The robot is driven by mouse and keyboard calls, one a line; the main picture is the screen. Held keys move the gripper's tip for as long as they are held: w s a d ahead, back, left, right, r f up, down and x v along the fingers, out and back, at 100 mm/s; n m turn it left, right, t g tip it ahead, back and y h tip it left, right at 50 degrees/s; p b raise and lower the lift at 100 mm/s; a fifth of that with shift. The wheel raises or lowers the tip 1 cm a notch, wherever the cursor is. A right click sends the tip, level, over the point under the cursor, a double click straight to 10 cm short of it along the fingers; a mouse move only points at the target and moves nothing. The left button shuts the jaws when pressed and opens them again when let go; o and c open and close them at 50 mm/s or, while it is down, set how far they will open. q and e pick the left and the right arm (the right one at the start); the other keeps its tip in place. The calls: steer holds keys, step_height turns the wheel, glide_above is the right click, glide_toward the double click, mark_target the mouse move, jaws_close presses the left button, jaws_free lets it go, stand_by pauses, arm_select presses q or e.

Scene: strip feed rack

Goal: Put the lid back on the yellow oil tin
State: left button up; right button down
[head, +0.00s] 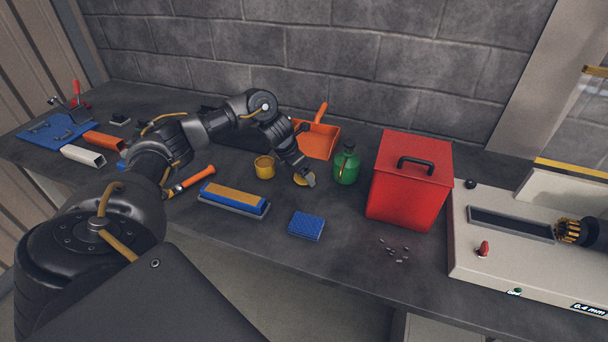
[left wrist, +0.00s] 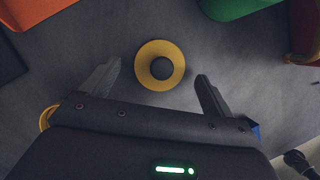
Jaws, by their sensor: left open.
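The yellow oil tin (head: 264,167) stands open-topped on the bench, left of my left gripper (head: 308,181). Its edge also shows at the lower left of the left wrist view (left wrist: 45,118), mostly hidden by my gripper. The lid (left wrist: 161,67), a round yellow disc with a dark central knob, lies flat on the bench. In the head view the lid (head: 299,180) is partly covered by my gripper. My left gripper is open, pointing down at the lid, with one finger to either side of it in the wrist view. I see no contact. My right gripper is not in view.
A green can (head: 346,168) stands close to the right of my left gripper, with a red box (head: 411,182) beyond it. An orange dustpan (head: 318,140) lies behind. A blue-and-tan block (head: 234,198) and a blue pad (head: 306,225) lie in front.

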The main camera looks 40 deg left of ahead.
arm_select(q)
steer(key=shift+x, duration=0.8)
steer(key=c, duration=1.1)
steer(key=shift+o, duration=0.2)
steer(key=shift+r, duration=0.1)
